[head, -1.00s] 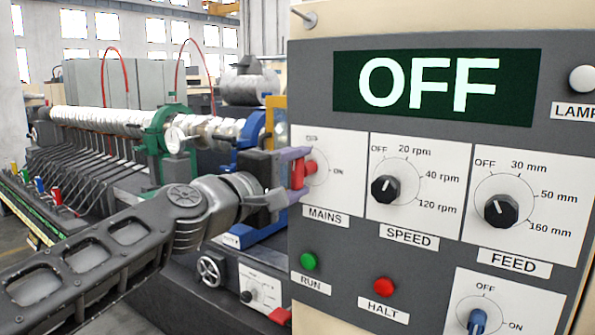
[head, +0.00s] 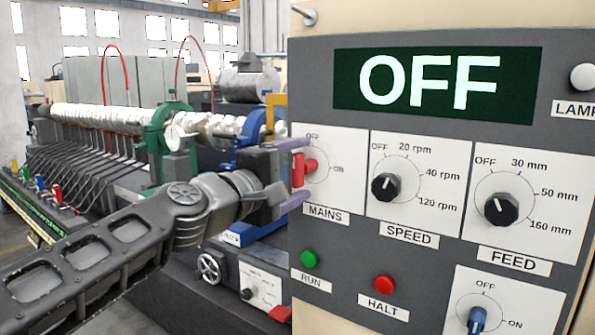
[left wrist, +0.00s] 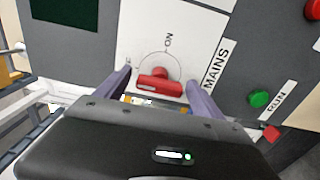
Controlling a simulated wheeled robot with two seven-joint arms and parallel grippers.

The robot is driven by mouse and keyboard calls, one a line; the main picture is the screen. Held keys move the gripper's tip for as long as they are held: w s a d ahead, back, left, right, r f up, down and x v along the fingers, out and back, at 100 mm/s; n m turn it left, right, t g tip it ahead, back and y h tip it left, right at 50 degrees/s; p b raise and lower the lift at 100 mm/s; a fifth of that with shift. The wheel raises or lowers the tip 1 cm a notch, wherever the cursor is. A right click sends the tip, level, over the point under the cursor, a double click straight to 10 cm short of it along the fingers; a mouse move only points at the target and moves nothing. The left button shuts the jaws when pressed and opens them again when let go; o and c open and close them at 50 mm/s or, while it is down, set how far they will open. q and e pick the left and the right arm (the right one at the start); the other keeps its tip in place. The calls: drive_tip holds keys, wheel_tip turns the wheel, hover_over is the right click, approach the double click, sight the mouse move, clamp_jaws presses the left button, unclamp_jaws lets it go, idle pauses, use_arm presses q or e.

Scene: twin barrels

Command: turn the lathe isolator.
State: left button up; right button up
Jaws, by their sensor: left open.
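The lathe isolator is the red MAINS knob (head: 311,166) on the white plate at the left of the control panel. It also shows in the left wrist view (left wrist: 160,85), its handle in line with the OFF side, not ON. My left gripper (head: 297,176) is at the panel's left edge, at the knob. In the left wrist view its two purple-grey fingers (left wrist: 159,88) are open, one on each side of the handle, with a visible gap at both sides. The fingers partly hide the OFF mark there. My right gripper is not in view.
The panel's display (head: 437,86) reads OFF. The SPEED knob (head: 385,185), FEED knob (head: 501,208), green RUN button (head: 309,258) and red HALT button (head: 384,283) are nearby. The lathe (head: 105,118) stands behind my left arm.

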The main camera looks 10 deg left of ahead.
use_arm(q)
drive_tip(key=v, duration=0.8)
drive_tip(key=shift+b, duration=0.4)
